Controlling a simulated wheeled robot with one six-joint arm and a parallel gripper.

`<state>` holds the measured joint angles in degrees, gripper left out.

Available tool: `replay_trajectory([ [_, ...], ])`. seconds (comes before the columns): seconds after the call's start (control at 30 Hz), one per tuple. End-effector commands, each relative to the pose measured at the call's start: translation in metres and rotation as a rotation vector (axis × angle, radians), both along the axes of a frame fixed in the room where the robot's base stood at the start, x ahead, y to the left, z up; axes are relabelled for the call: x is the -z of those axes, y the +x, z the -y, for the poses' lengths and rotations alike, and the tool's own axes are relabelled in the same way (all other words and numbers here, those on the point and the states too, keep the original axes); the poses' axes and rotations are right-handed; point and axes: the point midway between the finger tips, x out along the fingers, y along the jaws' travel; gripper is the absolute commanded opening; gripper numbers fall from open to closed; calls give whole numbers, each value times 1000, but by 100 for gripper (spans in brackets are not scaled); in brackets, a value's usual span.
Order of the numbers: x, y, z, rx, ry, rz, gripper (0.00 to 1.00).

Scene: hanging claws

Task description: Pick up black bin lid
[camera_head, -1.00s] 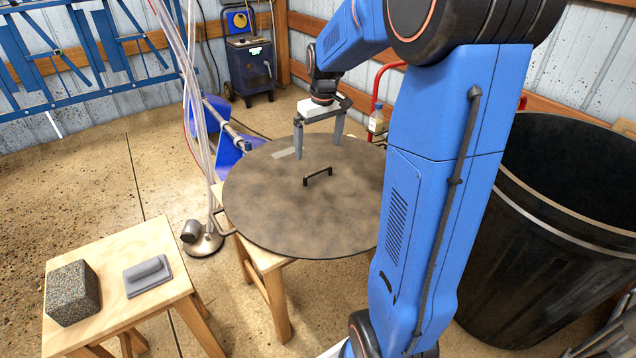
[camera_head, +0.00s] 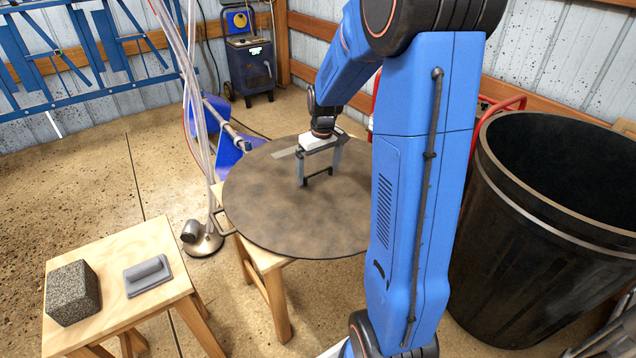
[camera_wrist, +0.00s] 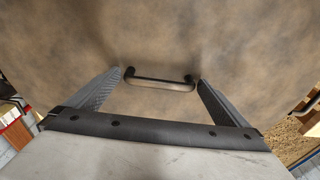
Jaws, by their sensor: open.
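The black bin lid (camera_head: 275,215) is a large round dark disc with brownish smudges, lying flat on a wooden stool or stand. Its small black bar handle (camera_head: 317,176) is near the middle of its top. My gripper (camera_head: 318,180) is open, with its two grey fingers pointing down at the handle. In the wrist view the handle (camera_wrist: 159,82) lies across the gap between the fingertips of my gripper (camera_wrist: 160,84), one finger near each end. I cannot tell whether the fingers touch it. The lid (camera_wrist: 160,35) fills most of that view.
A large open black bin (camera_head: 545,260) stands on the right. A small wooden table (camera_head: 120,300) at front left holds a speckled stone block (camera_head: 72,292) and a grey float tool (camera_head: 148,275). Clear hanging tubes and a lamp-like stand (camera_head: 205,243) are left of the lid.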

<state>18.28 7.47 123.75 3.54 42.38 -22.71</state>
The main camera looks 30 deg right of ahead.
Motion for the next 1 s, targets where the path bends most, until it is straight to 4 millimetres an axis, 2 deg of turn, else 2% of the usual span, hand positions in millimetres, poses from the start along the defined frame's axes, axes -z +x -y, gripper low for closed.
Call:
replay_trajectory([
  [0.17, 0, 0, 0, 0, 0, 0, 100],
  [0.2, 0, 0, 0, 0, 0, 1, 98],
  [0.33, 0, 0, 0, 0, 0, 1, 67],
  [0.73, -4, 1, 0, 0, -1, 4, 67],
  [1.0, -28, 1, 0, 0, -2, 5, 67],
])
